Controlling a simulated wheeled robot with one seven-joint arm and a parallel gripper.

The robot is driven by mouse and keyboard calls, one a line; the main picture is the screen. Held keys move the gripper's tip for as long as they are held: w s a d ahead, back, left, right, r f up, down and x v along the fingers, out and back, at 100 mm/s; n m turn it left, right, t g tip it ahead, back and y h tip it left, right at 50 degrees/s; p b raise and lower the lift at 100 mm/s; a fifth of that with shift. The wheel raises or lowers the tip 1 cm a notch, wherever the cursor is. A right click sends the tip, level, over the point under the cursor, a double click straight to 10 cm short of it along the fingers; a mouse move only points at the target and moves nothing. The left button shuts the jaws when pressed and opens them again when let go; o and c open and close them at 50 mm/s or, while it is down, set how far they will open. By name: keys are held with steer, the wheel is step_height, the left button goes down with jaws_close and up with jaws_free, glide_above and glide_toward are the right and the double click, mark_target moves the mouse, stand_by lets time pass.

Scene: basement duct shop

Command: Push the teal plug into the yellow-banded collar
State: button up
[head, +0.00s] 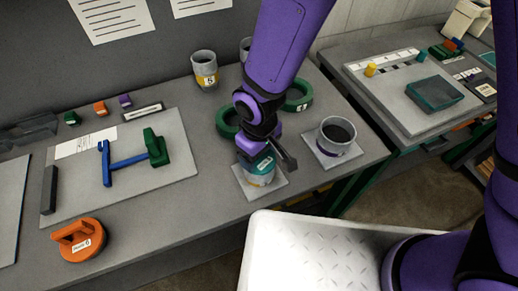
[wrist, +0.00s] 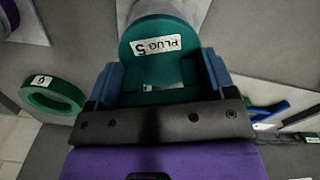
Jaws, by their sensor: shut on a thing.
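The teal plug (head: 263,164), labelled "PLUG 5" in the wrist view (wrist: 160,52), is between the fingers of my gripper (head: 258,155). My gripper is shut on it; its blue fingers show on both sides of the plug in the wrist view (wrist: 160,82). The plug is at the collar's mouth. How far it sits inside is hidden. The grey collar wall (wrist: 180,8) shows beyond the plug in the wrist view.
A purple-banded collar (head: 336,137) stands to the right. Green rings (head: 226,122) lie just behind my gripper. Another yellow-marked can (head: 205,69) stands at the back. Bare bench lies between clamp and collar.

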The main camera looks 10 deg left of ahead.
steer(key=o, duration=1)
steer(key=shift+r, duration=0.1)
step_height(320, 180, up, 11)
steer(key=shift+f, duration=0.2)
